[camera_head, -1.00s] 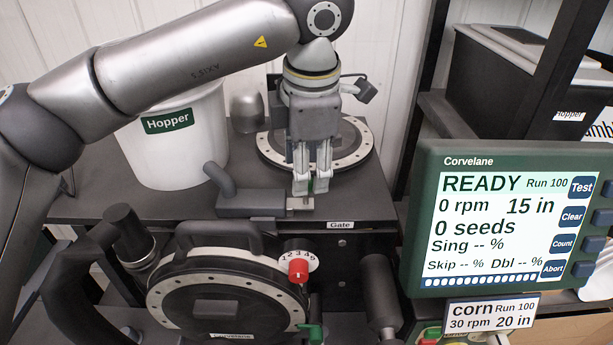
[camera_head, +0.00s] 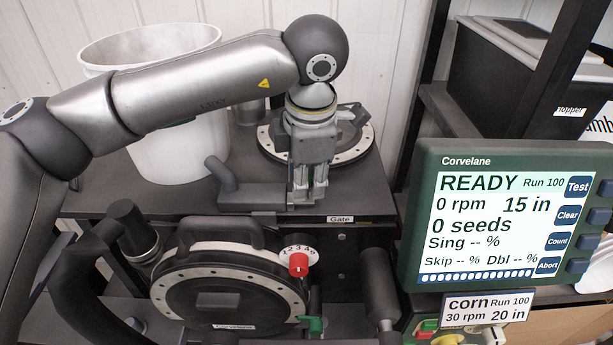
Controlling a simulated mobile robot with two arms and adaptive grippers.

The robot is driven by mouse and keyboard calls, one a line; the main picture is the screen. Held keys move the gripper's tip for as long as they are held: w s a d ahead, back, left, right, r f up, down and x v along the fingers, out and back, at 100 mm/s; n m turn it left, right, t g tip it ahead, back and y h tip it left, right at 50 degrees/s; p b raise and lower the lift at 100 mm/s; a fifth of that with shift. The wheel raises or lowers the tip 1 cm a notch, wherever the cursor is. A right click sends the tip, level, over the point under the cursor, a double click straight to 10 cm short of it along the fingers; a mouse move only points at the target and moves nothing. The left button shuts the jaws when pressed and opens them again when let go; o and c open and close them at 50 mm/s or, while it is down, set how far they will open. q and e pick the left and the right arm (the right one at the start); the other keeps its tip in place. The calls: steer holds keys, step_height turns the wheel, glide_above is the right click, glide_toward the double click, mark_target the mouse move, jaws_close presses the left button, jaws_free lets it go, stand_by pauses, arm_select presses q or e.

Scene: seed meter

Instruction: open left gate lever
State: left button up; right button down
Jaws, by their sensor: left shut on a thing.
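My left gripper (camera_head: 306,203) reaches down from above, just left of the Gate label (camera_head: 341,219), at the front edge of the dark machine top. Its fingers are close together and shut on the gate lever, which is mostly hidden behind the fingertips. A dark grey block with an upright bent handle (camera_head: 250,198) lies directly left of the fingertips. I cannot tell whether the block and the lever are one part. My right gripper is not in view.
A round lidded meter (camera_head: 228,250) with a red dial knob (camera_head: 299,264) stands in front below. A white hopper bucket (camera_head: 180,150) stands behind my left arm. A green monitor (camera_head: 428,222) reading READY is on the right. A ringed disc (camera_head: 356,150) lies behind the gripper.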

arm_select(q)
jaws_close()
steer(key=shift+d+b, duration=0.55)
steer(key=shift+d, duration=1.8)
steer(key=shift+a, duration=0.25)
steer(key=o, duration=1)
jaws_free()
steer(key=shift+a, duration=0.15)
steer(key=r, duration=0.4)
steer(key=s+r, duration=0.1)
steer(key=r, duration=0.3)
steer(key=s+r, duration=0.1)
steer(key=r, duration=0.2)
steer(key=shift+s+d+r, duration=0.1)
steer(key=shift+d+r, duration=0.25)
steer(key=shift+r, duration=0.05)
